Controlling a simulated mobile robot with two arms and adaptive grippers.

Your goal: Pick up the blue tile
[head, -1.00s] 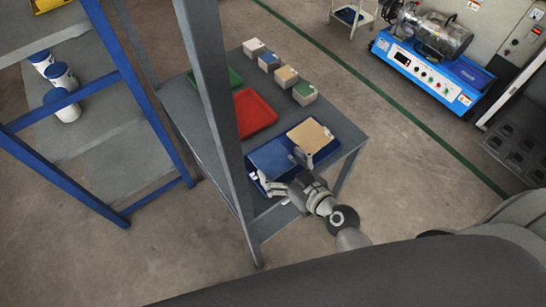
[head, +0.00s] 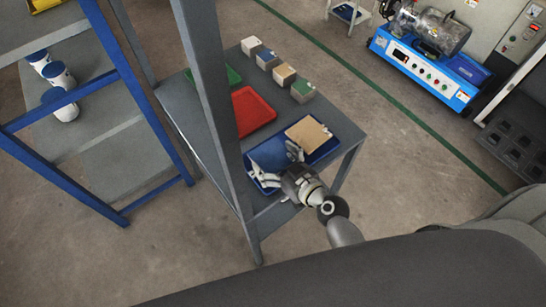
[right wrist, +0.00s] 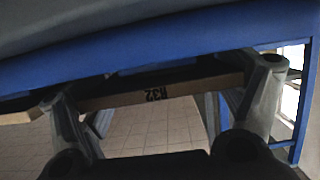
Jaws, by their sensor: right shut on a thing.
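The blue tile (head: 268,152) is over the left half of the blue tray (head: 327,147) on the table. It looks tilted. My right gripper (head: 274,162) is shut on its near part, with one finger at each side. In the right wrist view, my right gripper's fingers (right wrist: 160,84) stand at both sides of a tan edge with dark print, which seems to be the tile's edge (right wrist: 190,88). A blue surface crosses above it. Whether the tile still touches the tray is hidden. My left gripper is not in view.
A tan tile (head: 308,133) lies in the tray's right half. A red tray (head: 252,110) and a green tray (head: 233,76) are farther back. Several small blocks (head: 283,73) line the table's far side. A grey post (head: 205,70) rises in front. A blue-framed shelf (head: 95,130) stands left.

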